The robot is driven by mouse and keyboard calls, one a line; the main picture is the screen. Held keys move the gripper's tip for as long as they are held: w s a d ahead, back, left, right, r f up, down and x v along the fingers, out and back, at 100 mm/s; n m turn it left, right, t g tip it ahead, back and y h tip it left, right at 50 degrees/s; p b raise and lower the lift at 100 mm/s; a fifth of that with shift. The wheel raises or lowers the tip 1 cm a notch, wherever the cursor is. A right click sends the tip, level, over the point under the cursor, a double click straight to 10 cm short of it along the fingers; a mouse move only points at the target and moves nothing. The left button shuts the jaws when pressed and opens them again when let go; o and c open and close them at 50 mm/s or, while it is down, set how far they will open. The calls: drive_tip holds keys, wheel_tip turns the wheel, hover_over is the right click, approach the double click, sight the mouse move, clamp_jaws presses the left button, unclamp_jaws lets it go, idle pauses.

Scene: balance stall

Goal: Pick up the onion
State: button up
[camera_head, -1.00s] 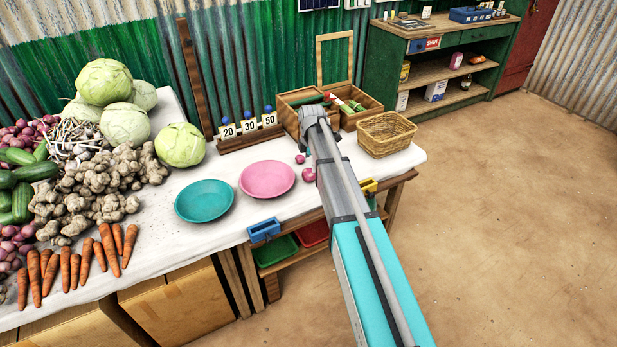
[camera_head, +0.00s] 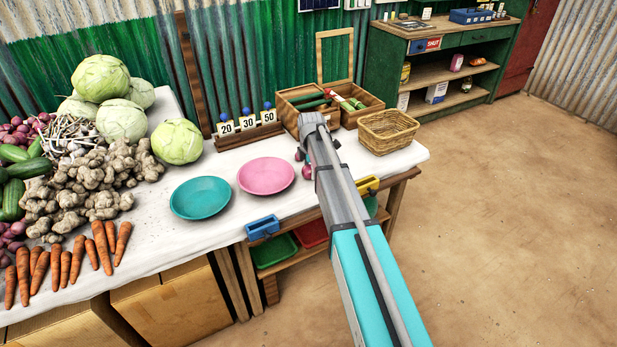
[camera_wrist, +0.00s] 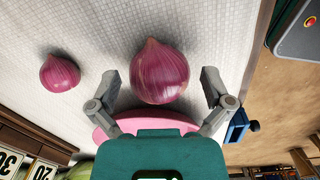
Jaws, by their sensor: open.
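In the wrist view a large red onion (camera_wrist: 159,72) sits on the white-covered table, just beyond and between the two fingertips of my open gripper (camera_wrist: 158,92). The fingers stand clear of it on both sides. A second, smaller-looking red onion (camera_wrist: 60,72) lies to the left, outside the fingers. In the head view one onion (camera_head: 306,172) shows partly beside my arm, near the pink plate. My arm hides most of the gripper there and part of the onions.
The pink plate (camera_head: 266,176) and teal plate (camera_head: 200,198) lie left of my arm. A wicker basket (camera_head: 388,131) stands to the right. Open wooden boxes (camera_head: 365,116) and a number rack (camera_head: 248,136) are behind. Vegetables fill the table's left end.

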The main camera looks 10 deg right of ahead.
drive_tip(key=shift+f, duration=0.3)
drive_tip(key=shift+c, duration=0.3)
drive_tip(key=c, duration=1)
drive_tip(key=shift+o, duration=0.2)
drive_tip(key=shift+r, duration=0.25)
wheel_tip(320, 180, up, 2)
drive_tip(key=shift+r+p, duration=0.1)
drive_tip(key=shift+p, duration=1.1)
drive_tip(key=s+d+r+p, duration=0.2)
drive_tip(key=s+r+p, duration=0.8)
drive_tip(key=s, duration=0.3)
drive_tip(key=shift+s+d+r, duration=0.2)
drive_tip(key=shift+s+d, duration=0.1)
drive_tip(key=shift+s, duration=0.1)
drive_tip(key=shift+w, duration=0.15)
